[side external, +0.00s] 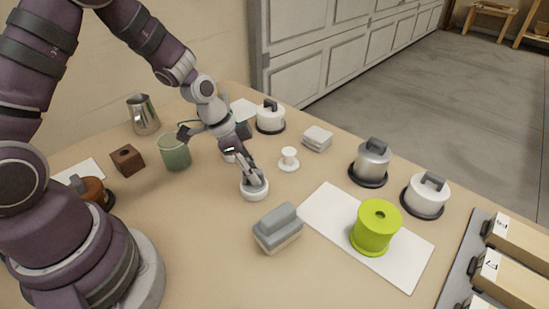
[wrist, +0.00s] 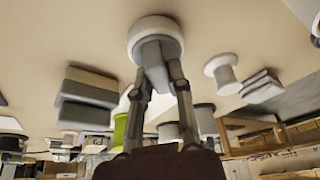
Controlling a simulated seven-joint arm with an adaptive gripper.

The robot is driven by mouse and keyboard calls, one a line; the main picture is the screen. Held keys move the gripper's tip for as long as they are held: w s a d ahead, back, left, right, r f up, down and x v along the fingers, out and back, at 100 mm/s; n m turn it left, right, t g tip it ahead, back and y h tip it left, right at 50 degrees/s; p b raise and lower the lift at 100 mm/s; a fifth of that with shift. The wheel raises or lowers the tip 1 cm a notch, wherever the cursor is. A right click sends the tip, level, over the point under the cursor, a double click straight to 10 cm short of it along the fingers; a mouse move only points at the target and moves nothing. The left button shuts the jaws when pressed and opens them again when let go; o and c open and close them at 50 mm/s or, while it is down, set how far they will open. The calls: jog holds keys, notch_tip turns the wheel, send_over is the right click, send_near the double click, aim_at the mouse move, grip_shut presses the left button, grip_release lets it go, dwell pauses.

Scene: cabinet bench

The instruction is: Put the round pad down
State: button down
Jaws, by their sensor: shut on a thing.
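The round pad (side external: 254,190) is a thick white disc with a grey upright grip. My gripper (side external: 250,172) is shut on that grip from above, near the middle of the bench. In the wrist view the pad (wrist: 155,30) is at the top centre, with the grip between the two fingers of my gripper (wrist: 157,78). The pad is at or just above the bench top; I cannot tell whether it touches. The fingers hide part of the grip.
A grey block with a handle (side external: 278,231) lies in front of the pad. A white board (side external: 325,211) bearing a lime-green spool (side external: 376,228) is to the right. Bare bench lies left of the pad.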

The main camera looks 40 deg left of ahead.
jog(key=shift+f, duration=0.1)
jog(key=c, duration=1.1)
grip_release()
jog(key=shift+o, duration=0.2)
jog(key=v, duration=1.2)
jog(key=s+d+r+n+t+y, duration=0.1)
jog(key=s+r+n+t+y, duration=0.1)
jog(key=s+r+n, duration=0.4)
jog(key=shift+s+d+r+n+y, duration=0.4)
jog(key=shift+s+n+y, duration=0.2)
jog(key=shift+s+n, duration=1)
